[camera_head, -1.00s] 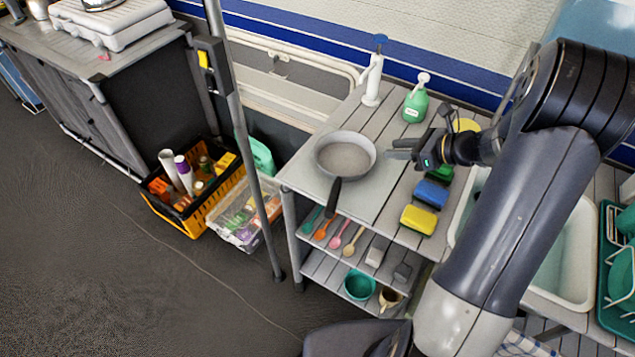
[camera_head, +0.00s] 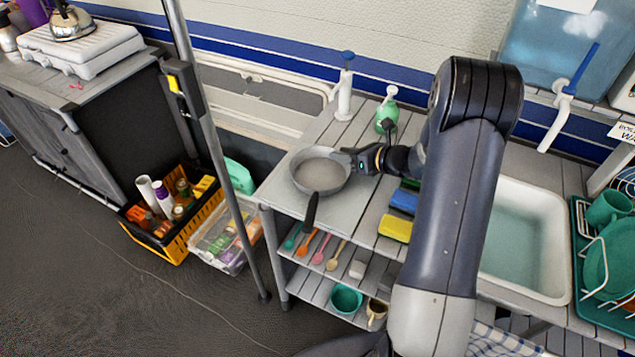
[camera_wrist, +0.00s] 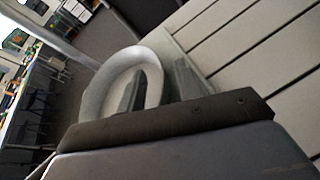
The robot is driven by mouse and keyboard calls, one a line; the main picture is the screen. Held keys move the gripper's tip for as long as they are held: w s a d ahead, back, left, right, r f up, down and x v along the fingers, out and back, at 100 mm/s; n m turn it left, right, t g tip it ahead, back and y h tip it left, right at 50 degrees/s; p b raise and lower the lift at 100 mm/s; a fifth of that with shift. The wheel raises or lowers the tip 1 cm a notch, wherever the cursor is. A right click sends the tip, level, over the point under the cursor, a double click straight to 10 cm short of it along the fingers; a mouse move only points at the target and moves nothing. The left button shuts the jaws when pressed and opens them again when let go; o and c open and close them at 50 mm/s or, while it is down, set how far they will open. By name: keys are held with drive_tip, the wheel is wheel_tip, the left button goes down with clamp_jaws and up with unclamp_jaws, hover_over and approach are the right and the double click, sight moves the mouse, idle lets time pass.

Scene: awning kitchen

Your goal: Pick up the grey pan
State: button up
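The grey pan (camera_head: 320,174) sits on the slatted counter top, with its black handle (camera_head: 311,210) pointing toward the front edge. My gripper (camera_head: 345,157) is at the pan's right rim. In the wrist view, the pan (camera_wrist: 96,92) shows as a pale round rim. One finger of my gripper (camera_wrist: 160,88) appears over the inside of the pan and the other outside, with the rim between them. The fingers look apart; contact with the rim cannot be made out.
A white bottle (camera_head: 344,95) and a green bottle (camera_head: 387,114) stand behind the pan. Sponges (camera_head: 396,228) lie to its right, beside the sink (camera_head: 530,240). A grey pole (camera_head: 215,140) rises left of the counter. Crates stand on the floor.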

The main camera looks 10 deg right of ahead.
drive_tip(key=shift+x, duration=0.85)
drive_tip(key=shift+c, duration=0.2)
clamp_jaws()
idle(0.5)
